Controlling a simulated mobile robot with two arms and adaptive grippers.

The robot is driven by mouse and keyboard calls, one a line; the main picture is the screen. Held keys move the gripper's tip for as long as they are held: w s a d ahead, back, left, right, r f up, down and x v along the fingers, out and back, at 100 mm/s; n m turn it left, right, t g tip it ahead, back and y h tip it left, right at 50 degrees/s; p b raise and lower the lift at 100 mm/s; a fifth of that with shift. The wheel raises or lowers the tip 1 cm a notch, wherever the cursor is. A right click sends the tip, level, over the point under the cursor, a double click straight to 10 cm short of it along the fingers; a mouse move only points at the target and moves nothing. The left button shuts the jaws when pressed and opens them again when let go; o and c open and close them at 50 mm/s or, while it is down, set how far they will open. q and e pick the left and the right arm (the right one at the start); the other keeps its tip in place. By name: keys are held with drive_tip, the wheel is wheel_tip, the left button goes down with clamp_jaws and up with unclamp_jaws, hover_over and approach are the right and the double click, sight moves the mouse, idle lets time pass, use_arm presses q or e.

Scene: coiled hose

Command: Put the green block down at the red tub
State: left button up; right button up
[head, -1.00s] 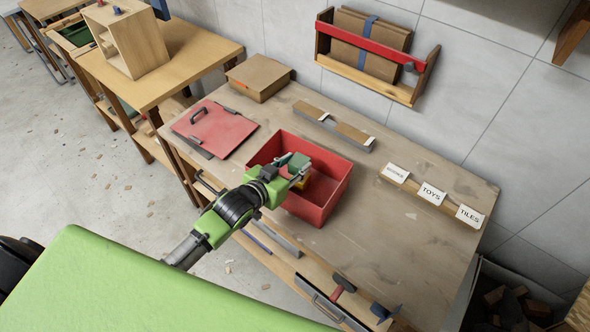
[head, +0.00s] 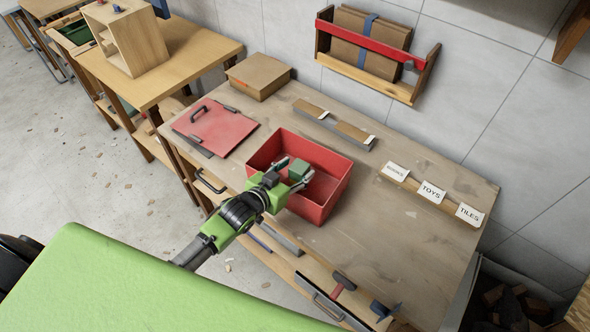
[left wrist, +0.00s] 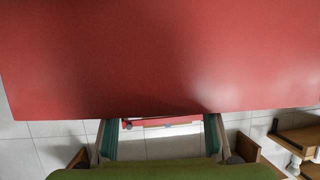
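The red tub (head: 328,203) stands near the front edge of the workbench. The green block (head: 299,169) shows within the tub's outline, just past my left gripper's fingertips; I cannot tell what it rests on. My left gripper (head: 293,173) is at the tub's near left side, fingers spread. In the left wrist view the two fingers (left wrist: 161,138) stand wide apart with no block between them. A large red surface, likely the red tub (left wrist: 160,60), fills the upper part of that view. My right gripper is not in view.
A red lidded panel with a handle (head: 212,127) and a cardboard box (head: 258,77) lie left and behind. Label cards (head: 432,193) stand at the right. An open drawer (head: 335,305) with tools is at the front. The bench right of the tub is clear.

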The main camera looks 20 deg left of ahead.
use_arm(q)
drive_tip(key=shift+r, duration=0.15)
drive_tip(key=shift+s+r, duration=0.1)
drive_tip(key=shift+s, duration=0.1)
drive_tip(key=b+v, duration=0.1)
drive_tip(key=v, duration=1)
drive_tip(key=shift+s+a, duration=0.2)
drive_tip(key=shift+s, duration=0.1)
drive_tip(key=shift+r, duration=0.1)
